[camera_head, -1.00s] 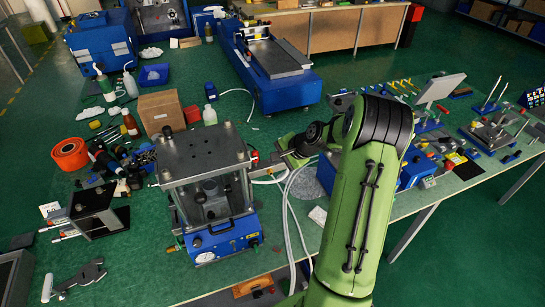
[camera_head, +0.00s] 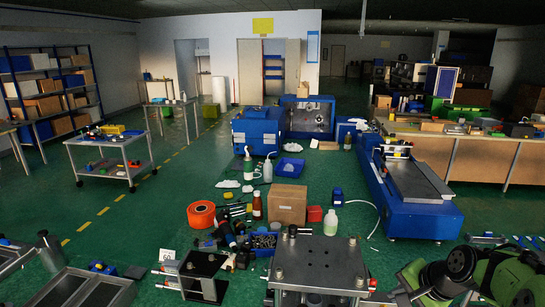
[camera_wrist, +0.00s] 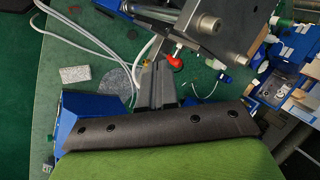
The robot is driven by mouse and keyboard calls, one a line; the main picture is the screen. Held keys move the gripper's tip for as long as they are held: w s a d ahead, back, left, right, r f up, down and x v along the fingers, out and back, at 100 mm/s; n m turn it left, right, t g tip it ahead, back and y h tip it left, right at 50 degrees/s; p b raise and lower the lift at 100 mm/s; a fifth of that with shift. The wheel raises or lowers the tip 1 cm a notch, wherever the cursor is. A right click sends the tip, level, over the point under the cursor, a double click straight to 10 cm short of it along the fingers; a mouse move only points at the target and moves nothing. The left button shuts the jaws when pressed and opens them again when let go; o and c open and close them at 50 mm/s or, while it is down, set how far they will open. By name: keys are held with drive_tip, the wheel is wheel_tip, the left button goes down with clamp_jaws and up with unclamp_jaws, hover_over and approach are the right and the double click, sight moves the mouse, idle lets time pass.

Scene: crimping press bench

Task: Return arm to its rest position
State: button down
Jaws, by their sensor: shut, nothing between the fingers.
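My green arm (camera_head: 495,275) shows at the lower right of the head view, with its dark joint beside the press. My gripper (camera_wrist: 157,68) is seen in the wrist view as two grey fingers close together, shut and empty. In that view its tips are close to a red knob (camera_wrist: 175,61) on the press, and I cannot tell whether they touch. The crimping press (camera_head: 318,262), with a grey metal top plate, stands at the bottom middle of the head view; its lower part is cut off. It also shows at the top of the wrist view (camera_wrist: 232,18).
Behind the press stand a cardboard box (camera_head: 287,204), bottles and an orange spool (camera_head: 201,214). A blue machine (camera_head: 410,190) with a grey bed is at the right. White hoses (camera_wrist: 95,48) run near my gripper. Green floor (camera_head: 150,220) lies open at the left.

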drive_tip(key=s+a+r+n+h, duration=0.1)
drive_tip(key=s+a+r+n, duration=0.15)
drive_tip(key=a, duration=0.35)
drive_tip(key=s+a+r+n, duration=0.1)
drive_tip(key=s+a+n, duration=0.2)
drive_tip(key=a, duration=0.2)
drive_tip(key=s+a+n+b, duration=0.1)
drive_tip(key=s+a+n, duration=0.2)
drive_tip(key=s, duration=0.4)
drive_tip(key=s+a+n+h+b, duration=0.1)
drive_tip(key=s+a+n, duration=0.2)
drive_tip(key=s, duration=0.5)
drive_tip(key=shift+a+n, duration=0.4)
drive_tip(key=shift+n, duration=0.05)
drive_tip(key=shift+s, duration=0.15)
